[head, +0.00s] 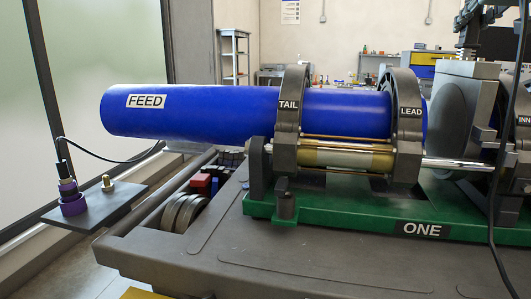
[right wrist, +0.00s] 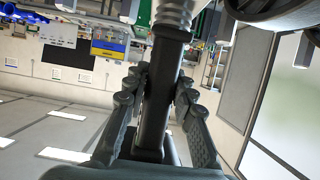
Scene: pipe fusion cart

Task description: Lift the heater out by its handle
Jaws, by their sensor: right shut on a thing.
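The heater (head: 447,112) is a grey round plate with a block-like top, standing upright just right of the LEAD clamp ring (head: 405,125) in the head view. Its dark handle (right wrist: 158,95) rises from a ribbed metal collar (right wrist: 173,15), seen in the right wrist view. My right gripper (head: 482,16) is above the heater, at the top right of the head view. In the right wrist view its fingers (right wrist: 154,90) are on both sides of the handle, shut on it. The heater's lower edge is partly hidden by the shaft and the dark parts at right. My left gripper is not in view.
A blue FEED pipe (head: 215,112) passes through the TAIL ring (head: 288,120) and the LEAD ring. Both rings stand on a green base (head: 340,212) on the grey cart (head: 330,262). A black cable (head: 492,215) hangs at right. A small plate (head: 95,207) holds purple and brass fittings at left.

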